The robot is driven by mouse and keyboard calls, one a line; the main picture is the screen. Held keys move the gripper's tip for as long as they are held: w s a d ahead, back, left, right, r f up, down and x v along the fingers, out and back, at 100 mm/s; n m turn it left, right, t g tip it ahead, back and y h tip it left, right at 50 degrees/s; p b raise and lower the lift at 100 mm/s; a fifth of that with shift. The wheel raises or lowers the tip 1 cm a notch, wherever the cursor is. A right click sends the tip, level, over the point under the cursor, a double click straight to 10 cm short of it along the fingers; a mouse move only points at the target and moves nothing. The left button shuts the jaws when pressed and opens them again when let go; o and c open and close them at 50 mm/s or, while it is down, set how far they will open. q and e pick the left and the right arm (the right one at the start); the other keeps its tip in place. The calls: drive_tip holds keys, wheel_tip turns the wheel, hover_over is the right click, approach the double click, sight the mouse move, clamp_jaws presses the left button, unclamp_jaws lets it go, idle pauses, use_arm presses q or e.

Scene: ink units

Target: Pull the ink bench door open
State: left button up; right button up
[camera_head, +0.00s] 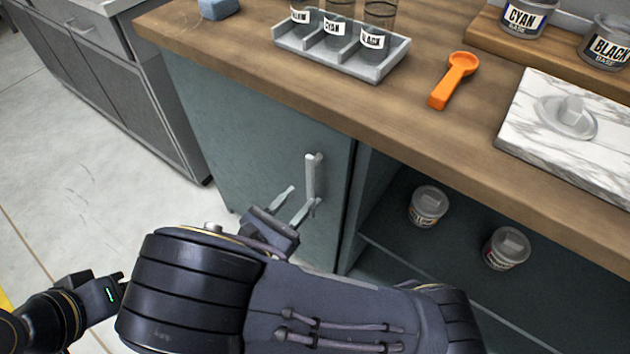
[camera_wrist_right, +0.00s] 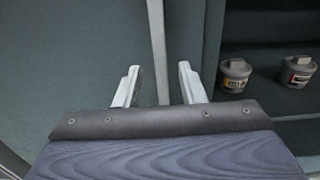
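The ink bench door (camera_head: 265,140) is a grey-green panel under the wooden top, and it looks shut. Its handle (camera_head: 313,177) is an upright light-metal bar near the door's right edge. My right gripper (camera_head: 295,202) is open in front of the door, with its fingertips close to the lower part of the handle. In the right wrist view the handle (camera_wrist_right: 157,50) shows between the two spread fingers (camera_wrist_right: 159,84), and no grip on it shows. My left gripper (camera_head: 120,287) is low at the left, away from the door; its opening is unclear.
Right of the door is an open compartment with two grey jars (camera_head: 428,206) (camera_head: 506,248). On the worktop (camera_head: 400,110) are a vial rack (camera_head: 345,62), an orange scoop (camera_head: 453,80), a marble slab (camera_head: 530,125) and ink jars. Floor (camera_head: 70,170) is free left of the door.

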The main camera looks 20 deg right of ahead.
sight(309, 189)
drive_tip(key=x, duration=0.5)
drive_tip(key=shift+w+d+b, duration=0.15)
drive_tip(key=shift+b, duration=0.2)
clamp_jaws()
